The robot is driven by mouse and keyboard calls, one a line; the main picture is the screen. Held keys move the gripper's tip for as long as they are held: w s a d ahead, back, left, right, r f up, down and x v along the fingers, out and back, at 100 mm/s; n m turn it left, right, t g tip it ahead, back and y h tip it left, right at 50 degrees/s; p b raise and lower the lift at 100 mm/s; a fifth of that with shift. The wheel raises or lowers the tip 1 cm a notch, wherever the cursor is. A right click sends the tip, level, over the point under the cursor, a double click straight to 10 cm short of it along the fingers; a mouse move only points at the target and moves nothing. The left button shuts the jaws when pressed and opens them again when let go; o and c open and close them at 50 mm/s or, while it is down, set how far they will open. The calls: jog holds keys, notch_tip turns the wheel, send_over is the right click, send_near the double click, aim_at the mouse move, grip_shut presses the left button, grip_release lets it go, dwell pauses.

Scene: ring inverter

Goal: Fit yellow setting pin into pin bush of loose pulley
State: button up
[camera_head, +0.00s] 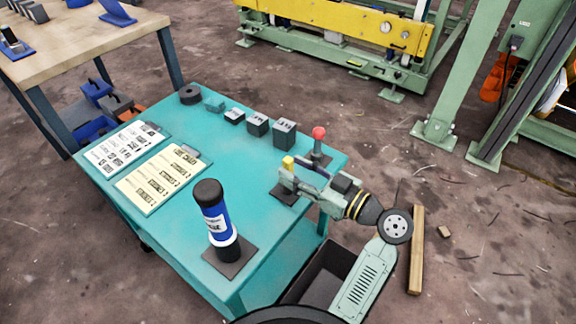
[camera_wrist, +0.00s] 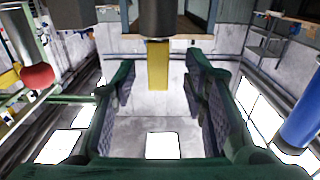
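The yellow setting pin (camera_head: 288,162) stands above a dark square base (camera_head: 282,194) near the right edge of the teal table. My gripper (camera_head: 292,180) is beside it in the head view, and part of the arm hides the pin's lower portion. In the wrist view, which looks upside down, the yellow pin (camera_wrist: 157,66) shows between my gripper's two green fingers (camera_wrist: 160,95). The fingers are wide apart, with clear gaps on both sides of the pin. I cannot tell how deep the pin sits between them. I cannot make out the loose pulley or its pin bush.
A red-knobbed post (camera_head: 319,133) stands behind my gripper. A blue-and-black cylinder (camera_head: 215,218) stands at the table's front. Several grey blocks (camera_head: 257,125) and a black round part (camera_head: 190,94) line the back. Two clipboards (camera_head: 158,182) lie left. The table's middle (camera_head: 222,150) is clear.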

jog(key=shift+x, duration=1.4)
jog(key=shift+w, duration=0.1)
jog(key=shift+c, duration=0.4)
jog(key=shift+d, duration=0.1)
grip_shut()
